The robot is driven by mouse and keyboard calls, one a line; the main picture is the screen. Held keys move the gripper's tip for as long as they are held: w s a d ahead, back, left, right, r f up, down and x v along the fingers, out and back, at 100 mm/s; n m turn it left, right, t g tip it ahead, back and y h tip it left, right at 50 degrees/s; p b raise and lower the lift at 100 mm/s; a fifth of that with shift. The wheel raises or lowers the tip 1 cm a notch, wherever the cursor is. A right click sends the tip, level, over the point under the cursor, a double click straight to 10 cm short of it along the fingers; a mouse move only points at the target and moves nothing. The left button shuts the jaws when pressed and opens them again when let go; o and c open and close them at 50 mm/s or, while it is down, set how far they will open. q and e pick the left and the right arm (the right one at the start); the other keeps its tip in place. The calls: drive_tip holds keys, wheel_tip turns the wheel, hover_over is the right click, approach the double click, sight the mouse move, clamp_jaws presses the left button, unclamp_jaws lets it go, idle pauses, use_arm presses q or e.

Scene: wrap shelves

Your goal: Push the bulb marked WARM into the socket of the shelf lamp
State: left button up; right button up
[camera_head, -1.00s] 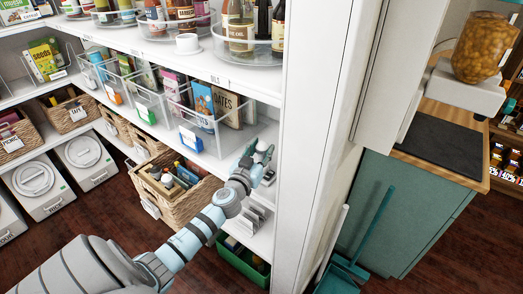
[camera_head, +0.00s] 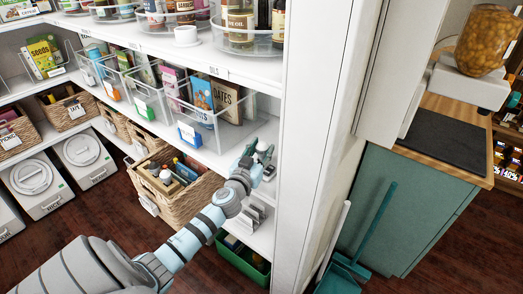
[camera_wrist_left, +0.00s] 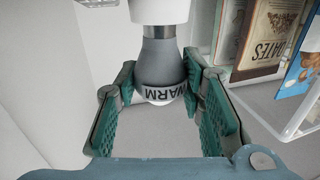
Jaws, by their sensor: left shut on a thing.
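The bulb marked WARM (camera_wrist_left: 163,75) shows in the left wrist view, with a grey body, dark lettering upside down, a pale rounded end and a silver neck. Its neck meets the white cylinder of the lamp socket (camera_wrist_left: 158,10) at the top of the picture; how deep it sits I cannot tell. My left gripper (camera_wrist_left: 163,95) is shut on the bulb, with teal pads on either side of it. In the head view the left gripper (camera_head: 262,157) is at the right end of the middle shelf, and I cannot make out the bulb there. My right gripper is not in view.
A white upright panel (camera_head: 312,130) stands close on the right. A wicker basket (camera_head: 180,208) and a green crate (camera_head: 240,262) are below.

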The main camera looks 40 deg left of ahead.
use_arm(q)
drive_tip(key=shift+f+b, duration=0.4)
drive_tip(key=shift+b, duration=0.05)
drive_tip(key=o, duration=1.1)
drive_tip(key=shift+s, duration=0.15)
drive_tip(key=v, duration=1.1)
drive_tip(key=shift+s+d+r, duration=0.1)
drive_tip(key=shift+s+d, duration=0.05)
drive_tip(key=shift+s, duration=0.2)
